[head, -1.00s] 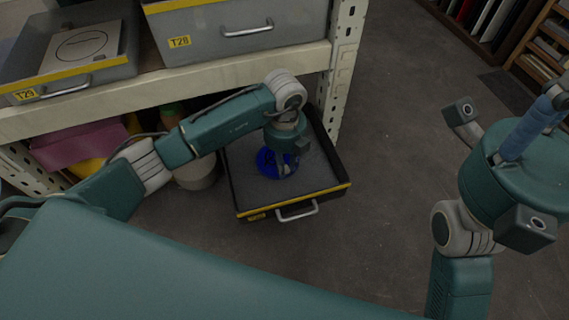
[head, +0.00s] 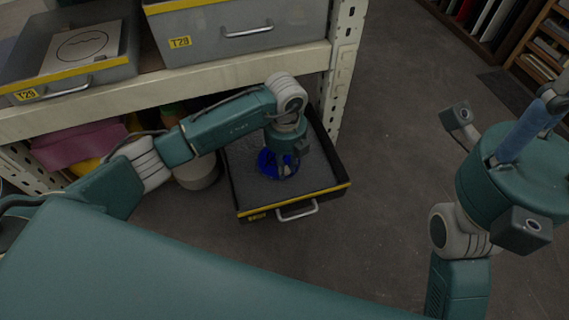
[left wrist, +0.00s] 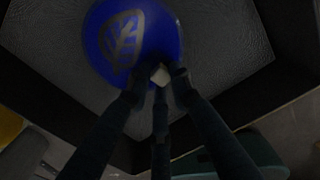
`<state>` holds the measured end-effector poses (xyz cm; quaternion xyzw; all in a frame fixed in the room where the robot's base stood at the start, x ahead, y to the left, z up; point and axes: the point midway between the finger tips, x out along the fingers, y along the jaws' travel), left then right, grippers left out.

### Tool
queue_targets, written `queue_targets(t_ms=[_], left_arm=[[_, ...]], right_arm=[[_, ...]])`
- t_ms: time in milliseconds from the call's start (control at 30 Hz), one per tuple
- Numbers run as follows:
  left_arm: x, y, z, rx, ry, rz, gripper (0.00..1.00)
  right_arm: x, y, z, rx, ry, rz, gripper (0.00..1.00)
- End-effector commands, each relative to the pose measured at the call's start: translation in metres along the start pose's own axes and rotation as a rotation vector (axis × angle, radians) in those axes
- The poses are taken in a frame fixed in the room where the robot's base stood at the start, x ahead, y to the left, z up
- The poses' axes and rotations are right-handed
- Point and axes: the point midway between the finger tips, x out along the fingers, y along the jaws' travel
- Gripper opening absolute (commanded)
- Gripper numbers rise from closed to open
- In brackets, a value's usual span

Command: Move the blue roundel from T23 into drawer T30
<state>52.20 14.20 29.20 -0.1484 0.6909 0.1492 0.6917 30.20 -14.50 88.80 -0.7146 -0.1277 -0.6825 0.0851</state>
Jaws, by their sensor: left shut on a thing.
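The blue roundel (head: 266,160) is a round blue disc with a pale leaf mark, clear in the left wrist view (left wrist: 127,38). My left gripper (head: 284,171) points down and is shut on its edge; its fingertips (left wrist: 160,76) meet there in the left wrist view. The roundel is inside the outline of an open dark drawer (head: 318,192) with a yellow front strip; whether it touches the floor of the drawer is unclear. The drawer's yellow label is too small to read surely.
A shelf beam (head: 180,84) runs above the drawer, with a perforated post (head: 343,75) beside it. A light pot (head: 197,172) stands left of the open drawer. The floor to the right is clear.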

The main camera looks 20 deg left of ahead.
Motion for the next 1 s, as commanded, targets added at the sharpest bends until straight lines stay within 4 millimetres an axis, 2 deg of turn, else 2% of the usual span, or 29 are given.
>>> queue_targets(t_ms=[533, 1000], left_arm=[[-0.0006, -0.0005, 0.0000, 0.007, -0.001, 0.000, 0.00], [0.0028, -0.0004, -0.0001, 0.009, -0.001, 0.000, 0.00]], right_arm=[[0.0055, 0.0001, -0.0022, 0.000, 0.009, -0.002, 0.35], [-0.0023, 0.0011, 0.0008, 0.002, -0.019, 0.008, 0.35]])
